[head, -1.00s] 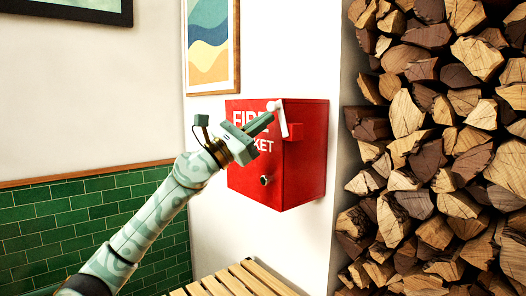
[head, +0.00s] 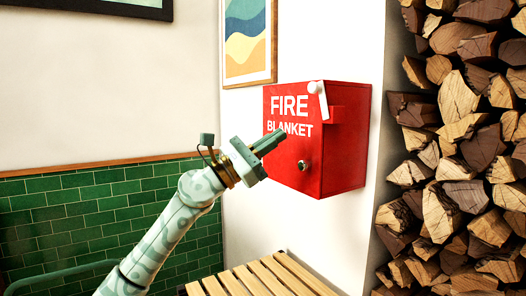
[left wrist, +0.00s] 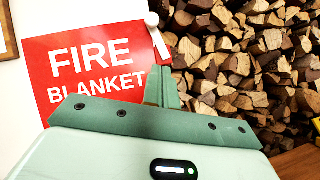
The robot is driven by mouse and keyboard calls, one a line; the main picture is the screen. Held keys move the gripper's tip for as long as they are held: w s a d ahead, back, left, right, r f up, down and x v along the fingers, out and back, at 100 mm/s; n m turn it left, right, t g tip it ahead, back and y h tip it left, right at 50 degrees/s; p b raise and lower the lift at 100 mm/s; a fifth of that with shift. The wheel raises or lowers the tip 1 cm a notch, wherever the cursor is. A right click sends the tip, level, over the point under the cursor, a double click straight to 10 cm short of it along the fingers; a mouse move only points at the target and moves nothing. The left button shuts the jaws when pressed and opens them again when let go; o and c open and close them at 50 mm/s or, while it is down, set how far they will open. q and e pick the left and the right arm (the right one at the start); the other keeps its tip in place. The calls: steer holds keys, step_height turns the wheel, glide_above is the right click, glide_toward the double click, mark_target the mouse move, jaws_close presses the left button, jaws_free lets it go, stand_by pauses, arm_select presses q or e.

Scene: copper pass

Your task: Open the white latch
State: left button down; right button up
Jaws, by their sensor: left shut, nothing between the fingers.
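The white latch (head: 319,100) is at the upper right front edge of the red FIRE BLANKET box (head: 290,157). It has a round knob at its upper end and hangs down at a slight tilt to the right. In the left wrist view the latch (left wrist: 158,38) shows beyond the fingertips. My left gripper (head: 276,141) is shut and empty, in front of the box, below and left of the latch and apart from it. Its closed fingers show in the left wrist view (left wrist: 162,87). My right gripper is not in view.
A round metal lock (head: 303,165) sits low on the box front. A red block (head: 338,115) juts from the box side near the latch. Stacked firewood (head: 460,150) stands on the right. A slatted wooden bench (head: 262,278) is below.

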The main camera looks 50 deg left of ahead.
arm_select(q)
steer(key=shift+v, duration=1.5)
